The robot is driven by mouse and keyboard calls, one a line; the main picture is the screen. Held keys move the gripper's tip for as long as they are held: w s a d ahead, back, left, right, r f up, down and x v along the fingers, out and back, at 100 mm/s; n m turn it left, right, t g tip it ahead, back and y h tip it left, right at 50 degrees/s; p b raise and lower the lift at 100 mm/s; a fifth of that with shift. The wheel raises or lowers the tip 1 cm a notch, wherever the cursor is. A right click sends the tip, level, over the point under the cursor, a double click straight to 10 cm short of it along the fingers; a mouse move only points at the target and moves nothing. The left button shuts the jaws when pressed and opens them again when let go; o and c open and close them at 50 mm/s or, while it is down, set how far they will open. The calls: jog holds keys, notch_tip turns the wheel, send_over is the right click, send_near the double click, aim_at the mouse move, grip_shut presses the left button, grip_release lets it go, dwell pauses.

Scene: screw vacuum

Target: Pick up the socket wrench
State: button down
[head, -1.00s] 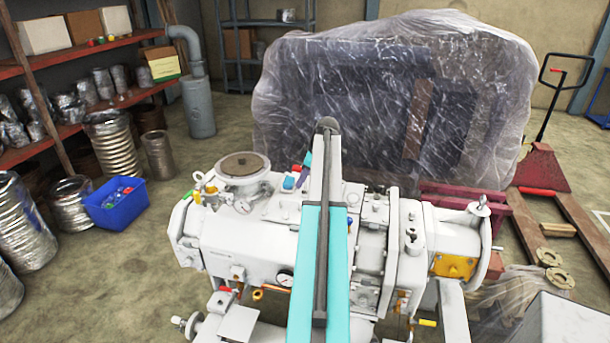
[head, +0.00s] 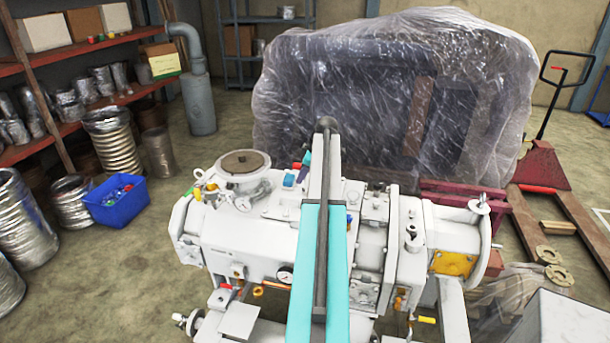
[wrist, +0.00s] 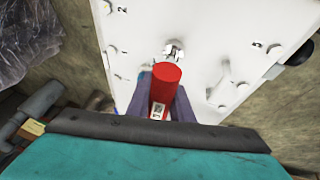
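In the wrist view a red cylindrical handle with a small white label, which I take for the socket wrench (wrist: 167,76), sits between the two dark purple-grey fingers of my gripper (wrist: 163,93). The fingers lie close against both sides of the handle, so the gripper looks shut on it. A small shiny metal piece shows just beyond the handle's far end; I cannot tell whether it belongs to the wrench. In the head view my teal and grey arm hides the wrench and most of the gripper.
A white surface (wrist: 215,50) with black marks and small fittings lies beyond the handle. In the head view the white screw vacuum machine (head: 245,245) stands below my arm. A plastic-wrapped load (head: 460,90) is behind it, and a blue bin (head: 115,207) is on the floor at left.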

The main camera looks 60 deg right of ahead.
jog(key=shift+d, duration=0.15)
dwell(0.3)
jog(key=shift+r+b, duration=0.75)
jog(key=shift+r, duration=0.55)
jog(key=shift+s+a+r, duration=0.3)
jog(key=shift+a+r, duration=0.1)
jog(key=shift+a, duration=0.05)
jog(key=s+a+r+b, duration=0.1)
jog(key=s+a+b, duration=0.3)
jog(key=s+a, duration=0.6)
jog(key=shift+a+r, duration=0.25)
jog(key=shift+a, duration=0.35)
jog(key=shift+r+p, duration=1.1)
jog(key=shift+r, duration=0.95)
